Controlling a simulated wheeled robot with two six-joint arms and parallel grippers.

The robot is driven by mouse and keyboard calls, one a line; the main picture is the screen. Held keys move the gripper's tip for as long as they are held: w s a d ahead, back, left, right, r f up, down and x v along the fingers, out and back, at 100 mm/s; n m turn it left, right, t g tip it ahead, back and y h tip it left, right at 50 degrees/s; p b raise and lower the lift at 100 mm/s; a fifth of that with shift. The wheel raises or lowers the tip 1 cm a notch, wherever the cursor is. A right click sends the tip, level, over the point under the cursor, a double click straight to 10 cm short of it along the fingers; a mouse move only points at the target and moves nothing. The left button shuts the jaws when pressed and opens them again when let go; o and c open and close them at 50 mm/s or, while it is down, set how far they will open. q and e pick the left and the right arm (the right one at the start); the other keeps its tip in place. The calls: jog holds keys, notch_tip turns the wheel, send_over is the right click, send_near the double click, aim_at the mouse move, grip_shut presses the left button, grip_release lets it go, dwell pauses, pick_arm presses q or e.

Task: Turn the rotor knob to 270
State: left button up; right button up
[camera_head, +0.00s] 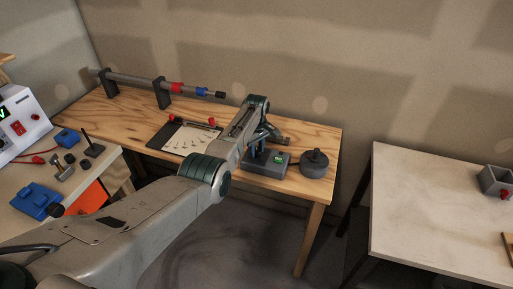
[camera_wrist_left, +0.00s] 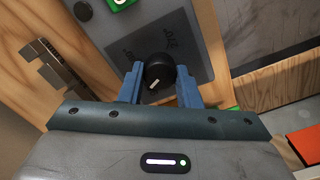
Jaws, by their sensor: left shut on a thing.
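The black rotor knob (camera_wrist_left: 158,68) sits on a grey control box (camera_wrist_left: 190,25), and its white pointer mark slants toward the lower left in the left wrist view. My left gripper (camera_wrist_left: 160,86) has its blue fingers on either side of the knob and is shut on it. In the head view the grey box (camera_head: 262,169) stands near the right end of the wooden table, with a green lit part (camera_head: 279,158) on top. There my left gripper (camera_head: 258,149) reaches down to the box, and the knob is hidden. My right gripper is not in view.
A dark round weight-like object (camera_head: 314,164) stands just right of the box. A paper sheet (camera_head: 192,139) and a rod on stands (camera_head: 160,84) are left on the wooden table (camera_head: 312,136). A pale table (camera_head: 430,220) is at right.

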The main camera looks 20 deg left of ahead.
pick_arm(q)
jog(key=m, duration=0.4)
jog(key=shift+w+r+m+p, duration=0.1)
jog(key=shift+r+m+p, duration=0.05)
jog(key=shift+m+p, duration=0.15)
jog(key=m, duration=0.3)
jog(key=shift+m, duration=0.3)
jog(key=m, duration=0.4)
jog(key=shift+d+m+p, duration=0.1)
jog(key=shift+m+p, duration=0.2)
jog(key=m, duration=0.4)
jog(key=shift+m, duration=0.3)
jog(key=m, duration=0.3)
jog(key=shift+m, duration=0.3)
jog(key=m, duration=0.3)
jog(key=shift+d+m+p, duration=0.1)
jog(key=shift+m+p, duration=0.2)
jog(key=shift+p, duration=0.1)
jog(key=m, duration=0.3)
jog(key=shift+m, duration=2.1)
